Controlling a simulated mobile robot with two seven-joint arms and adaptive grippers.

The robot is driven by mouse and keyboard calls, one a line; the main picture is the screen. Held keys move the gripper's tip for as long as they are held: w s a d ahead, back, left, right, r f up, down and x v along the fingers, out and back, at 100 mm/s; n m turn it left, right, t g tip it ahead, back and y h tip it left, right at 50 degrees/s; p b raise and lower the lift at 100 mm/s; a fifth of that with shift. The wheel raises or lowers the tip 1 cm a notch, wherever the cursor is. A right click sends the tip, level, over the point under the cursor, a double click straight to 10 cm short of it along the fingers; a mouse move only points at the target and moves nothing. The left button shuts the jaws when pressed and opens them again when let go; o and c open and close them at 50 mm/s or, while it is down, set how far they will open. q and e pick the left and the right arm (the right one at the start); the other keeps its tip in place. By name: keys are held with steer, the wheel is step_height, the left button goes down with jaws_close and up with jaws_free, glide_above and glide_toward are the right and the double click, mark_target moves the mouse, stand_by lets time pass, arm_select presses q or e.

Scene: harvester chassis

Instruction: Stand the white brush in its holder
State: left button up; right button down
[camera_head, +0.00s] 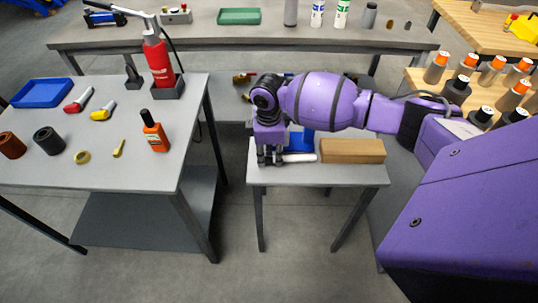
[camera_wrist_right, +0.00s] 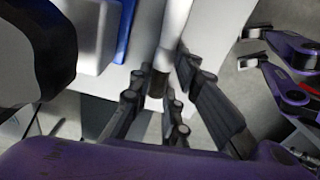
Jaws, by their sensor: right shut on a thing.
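The white brush (camera_head: 300,158) is at the small grey table in the middle of the head view, level and low over its top. My right gripper (camera_head: 270,158) is shut on its left end. In the right wrist view the pale brush handle (camera_wrist_right: 174,25) runs down between the dark fingers (camera_wrist_right: 160,95). Whether the brush touches the table is unclear. A blue object (camera_head: 301,139) stands just behind the brush, partly hidden by my arm. I cannot make out which thing is the brush's holder. My left gripper is not in the head view.
A wooden block (camera_head: 352,151) lies right of the brush on the small table (camera_head: 320,176). The left table (camera_head: 100,170) carries a blue tray (camera_head: 42,93), an orange bottle (camera_head: 154,132) and a red cylinder (camera_head: 158,60). A gap of floor separates the tables.

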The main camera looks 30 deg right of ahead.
steer(key=shift+f, duration=0.1)
steer(key=c, duration=1.6)
jaws_free()
steer(key=shift+c, duration=0.2)
